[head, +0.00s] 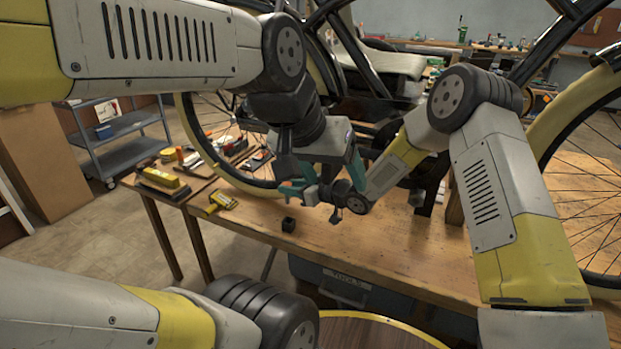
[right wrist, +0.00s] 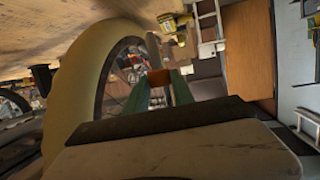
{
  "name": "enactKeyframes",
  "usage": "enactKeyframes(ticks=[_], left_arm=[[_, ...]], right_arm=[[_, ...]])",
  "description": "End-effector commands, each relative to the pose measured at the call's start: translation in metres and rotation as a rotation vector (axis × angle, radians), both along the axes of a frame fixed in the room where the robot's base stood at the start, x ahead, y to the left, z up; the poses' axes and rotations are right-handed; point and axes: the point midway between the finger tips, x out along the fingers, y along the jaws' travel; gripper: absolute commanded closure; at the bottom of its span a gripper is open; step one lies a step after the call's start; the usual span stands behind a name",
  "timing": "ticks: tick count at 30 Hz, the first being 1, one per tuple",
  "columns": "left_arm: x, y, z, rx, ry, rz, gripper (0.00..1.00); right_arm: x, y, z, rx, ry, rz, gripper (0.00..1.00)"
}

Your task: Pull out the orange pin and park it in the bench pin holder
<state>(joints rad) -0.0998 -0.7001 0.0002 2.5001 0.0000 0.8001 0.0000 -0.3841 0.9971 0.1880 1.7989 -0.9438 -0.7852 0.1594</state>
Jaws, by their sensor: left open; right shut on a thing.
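The orange pin (right wrist: 160,78) shows as a small orange-brown piece between the fingertips of my right gripper (right wrist: 161,88) in the right wrist view. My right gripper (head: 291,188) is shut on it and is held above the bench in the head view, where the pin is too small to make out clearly. My left gripper (head: 328,170) is open, just above and to the right of the right one, close to the right wrist. A small black block (head: 288,224), which looks like the bench pin holder, stands on the bench below the right gripper, apart from it.
The wooden bench (head: 385,245) is clear around the block. Yellow tools (head: 222,200) lie on its left part. The trike's cream-tyred wheel (head: 205,150) and dark frame (head: 375,85) rise behind the grippers. A grey cart (head: 120,125) stands at the back left.

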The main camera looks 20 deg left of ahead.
Motion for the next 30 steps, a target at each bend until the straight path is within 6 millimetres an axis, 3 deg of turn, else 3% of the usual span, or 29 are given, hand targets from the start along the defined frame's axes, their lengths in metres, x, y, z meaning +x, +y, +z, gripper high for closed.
enactKeyframes(ticks=[16,30], left_arm=[[0.0,0.0,0.0,0.0,0.0,0.0,0.27],[0.0,0.0,0.0,0.0,0.0,0.0,0.27]], right_arm=[[0.0,0.0,-0.048,0.0,0.001,0.0,1.0],[0.0,0.0,-0.055,0.0,0.0,0.0,1.0]])
